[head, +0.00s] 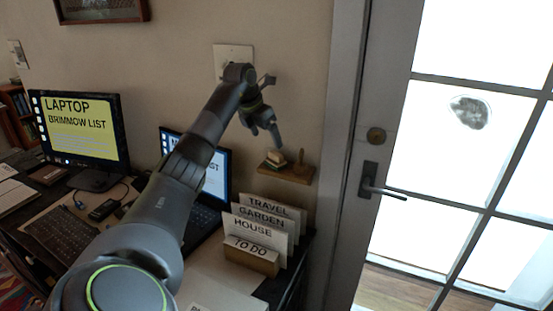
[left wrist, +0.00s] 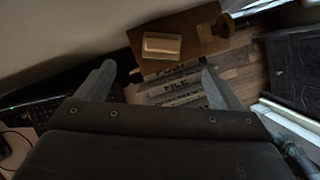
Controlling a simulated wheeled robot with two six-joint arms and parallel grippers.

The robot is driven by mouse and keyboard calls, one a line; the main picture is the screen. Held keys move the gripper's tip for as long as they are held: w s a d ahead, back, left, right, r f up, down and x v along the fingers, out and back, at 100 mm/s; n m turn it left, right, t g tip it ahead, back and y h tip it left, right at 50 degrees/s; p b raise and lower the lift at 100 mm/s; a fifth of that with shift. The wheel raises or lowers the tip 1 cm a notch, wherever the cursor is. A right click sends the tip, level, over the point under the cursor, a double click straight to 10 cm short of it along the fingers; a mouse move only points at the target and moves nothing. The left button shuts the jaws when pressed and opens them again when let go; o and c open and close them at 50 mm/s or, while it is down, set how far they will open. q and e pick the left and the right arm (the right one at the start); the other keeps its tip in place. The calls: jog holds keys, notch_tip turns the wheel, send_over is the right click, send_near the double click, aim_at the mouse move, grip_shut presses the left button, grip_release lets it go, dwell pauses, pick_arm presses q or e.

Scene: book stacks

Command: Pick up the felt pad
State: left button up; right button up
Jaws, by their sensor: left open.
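My left gripper (head: 265,130) is open and empty, a little above a small wooden wall shelf (head: 304,175). In the left wrist view its spread fingers (left wrist: 158,70) point toward the shelf (left wrist: 182,23). A pale-topped block (head: 277,155) lies on the shelf's left part, with a dark green edge under it. In the left wrist view this block (left wrist: 162,46) lies ahead of the gap between the fingers, apart from them. A small flat tan piece (left wrist: 205,33) lies to its right. I cannot tell for certain which of these is the felt pad. My right gripper is not in view.
A wooden piece with an upright stem (head: 300,159) stands on the shelf's right. Below are a card holder (head: 250,257) with labelled cards, an open laptop (head: 215,175) and a monitor (head: 80,130). A glazed door with a handle (head: 372,185) is at the right.

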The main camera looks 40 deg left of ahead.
aim_at(273, 155)
pick_arm(q)
jog(key=x, duration=0.3)
jog(key=shift+w+f+p, duration=0.2)
jog(key=shift+f+p, duration=0.1)
jog(key=shift+f, duration=0.05)
jog(key=shift+p+x, duration=1.1)
jog(key=shift+x, duration=1.65)
jog(key=shift+s+d, duration=0.15)
jog(key=shift+s, duration=0.1)
jog(key=c, duration=1.2)
jog(key=shift+o, duration=0.2)
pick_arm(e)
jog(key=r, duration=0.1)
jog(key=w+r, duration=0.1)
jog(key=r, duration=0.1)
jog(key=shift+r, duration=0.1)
